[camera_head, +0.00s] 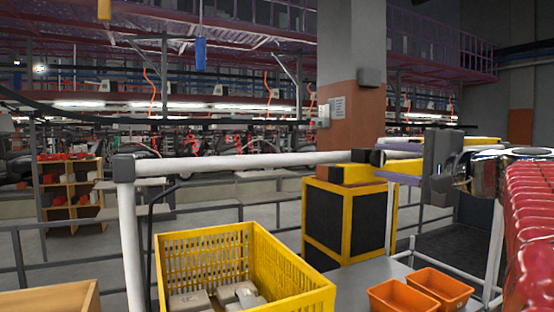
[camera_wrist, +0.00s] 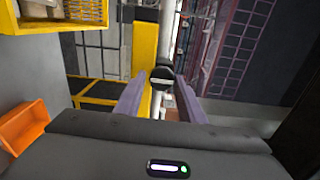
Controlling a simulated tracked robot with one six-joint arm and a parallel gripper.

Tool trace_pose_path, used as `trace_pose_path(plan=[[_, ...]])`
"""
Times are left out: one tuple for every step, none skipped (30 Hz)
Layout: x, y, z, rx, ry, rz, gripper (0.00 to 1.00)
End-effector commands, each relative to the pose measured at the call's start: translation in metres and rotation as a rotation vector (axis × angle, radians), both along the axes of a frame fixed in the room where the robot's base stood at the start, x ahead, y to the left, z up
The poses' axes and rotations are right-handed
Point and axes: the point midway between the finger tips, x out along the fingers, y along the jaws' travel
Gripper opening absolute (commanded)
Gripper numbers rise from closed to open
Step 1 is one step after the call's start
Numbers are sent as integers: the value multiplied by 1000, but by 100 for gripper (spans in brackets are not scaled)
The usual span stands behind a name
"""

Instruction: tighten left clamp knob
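A dark round clamp knob (camera_wrist: 161,77) sits on the white rail, next to a yellow bar (camera_wrist: 145,55). In the head view the dark clamp (camera_head: 366,156) is at the right end of the white rail (camera_head: 240,160), above the yellow bar. My gripper (camera_wrist: 162,88) is open, with a purple finger on each side of the knob in the wrist view. In the head view my gripper (camera_head: 384,162) reaches in from the right, its fingertips close to the clamp. I cannot tell whether the fingers touch the knob.
A yellow crate (camera_head: 290,279) with grey parts stands front centre. Two orange bins (camera_head: 438,286) sit on a grey surface at its right. A yellow-framed black box (camera_head: 343,222) and a pillar (camera_head: 352,130) stand behind the rail. A white post (camera_head: 133,235) supports the rail at left.

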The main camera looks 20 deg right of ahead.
Motion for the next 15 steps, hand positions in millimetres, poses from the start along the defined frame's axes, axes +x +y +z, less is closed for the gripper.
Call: trace_pose_path(plan=[[0, -1, -1, 2, 2, -2, 37], [0, -1, -1, 2, 1, -1, 40], [0, -1, -1, 1, 1, -1, 42], [0, -1, -1, 1, 0, -1, 44], [0, -1, 0, 0, 0, -1, 47], [0, -1, 0, 0, -1, -1, 49], [0, -1, 0, 0, -1, -1, 50], [0, 0, 0, -1, -1, -1, 50], [0, 0, 0, -1, -1, -1, 50], [0, 0, 1, -1, -2, -1, 50], [0, 0, 1, -1, -2, -1, 50], [0, 0, 1, -1, -2, 0, 50], [0, 0, 1, -1, -2, -1, 50], [0, 0, 1, -2, -2, -1, 50], [-1, 0, 1, -2, -3, -1, 50]])
